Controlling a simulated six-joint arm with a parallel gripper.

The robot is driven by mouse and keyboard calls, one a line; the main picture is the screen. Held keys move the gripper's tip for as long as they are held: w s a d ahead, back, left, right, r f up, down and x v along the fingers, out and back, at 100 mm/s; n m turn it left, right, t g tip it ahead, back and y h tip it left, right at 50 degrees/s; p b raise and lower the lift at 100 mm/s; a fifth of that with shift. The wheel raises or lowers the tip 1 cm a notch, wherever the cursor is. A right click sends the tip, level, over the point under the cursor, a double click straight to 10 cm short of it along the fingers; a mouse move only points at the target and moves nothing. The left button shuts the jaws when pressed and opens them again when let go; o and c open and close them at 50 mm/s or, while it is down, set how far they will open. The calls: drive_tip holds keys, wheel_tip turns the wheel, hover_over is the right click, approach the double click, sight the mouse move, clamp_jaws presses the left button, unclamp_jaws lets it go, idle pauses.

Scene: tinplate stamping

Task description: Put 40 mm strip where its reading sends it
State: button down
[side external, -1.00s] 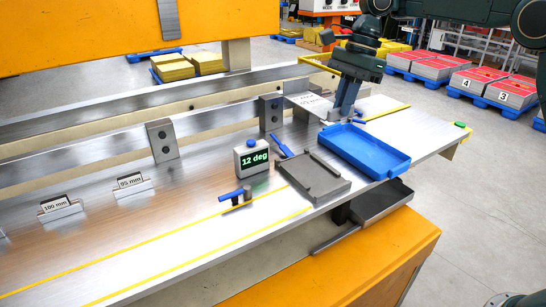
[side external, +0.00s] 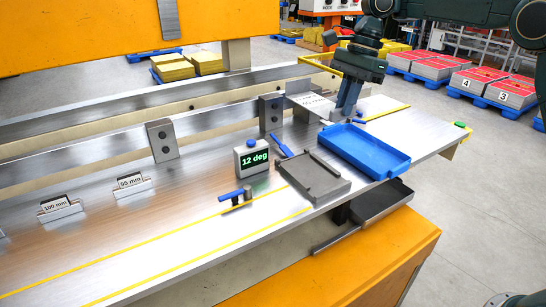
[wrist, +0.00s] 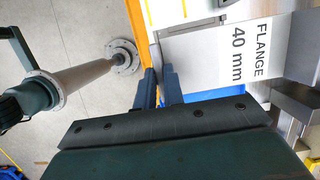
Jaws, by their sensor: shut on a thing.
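My gripper (side external: 345,112) is at the far end of the bench, behind the blue tray (side external: 398,163). It is shut on the edge of the 40 mm strip (side external: 303,92), a metal plate with a white label. In the wrist view the fingers (wrist: 160,88) grip the strip's left edge, and the label (wrist: 246,53) reads "FLANGE 40 mm". The strip appears held above the bench. A gauge (side external: 251,157) reads "12 deg" in green. A grey flat fixture (side external: 318,180) lies between the gauge and the blue tray.
Stands labelled 95 mm (side external: 131,182) and 100 mm (side external: 56,205) are at the left. Upright metal blocks (side external: 162,140) line the back rail. A blue-handled clamp (side external: 236,195) stands in front. A dark tray (side external: 382,203) hangs below the bench edge. The right end is mostly clear.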

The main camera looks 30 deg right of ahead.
drive_tip(key=d+f, duration=0.6)
drive_tip(key=d, duration=0.4)
drive_tip(key=d+f, duration=0.6)
drive_tip(key=d, duration=0.4)
drive_tip(key=shift+s+d, duration=0.15)
drive_tip(key=shift+s, duration=0.3)
drive_tip(key=shift+f, duration=0.15)
drive_tip(key=shift+f, duration=3.85)
drive_tip(key=c, duration=1.4)
unclamp_jaws()
drive_tip(key=shift+c, duration=0.2)
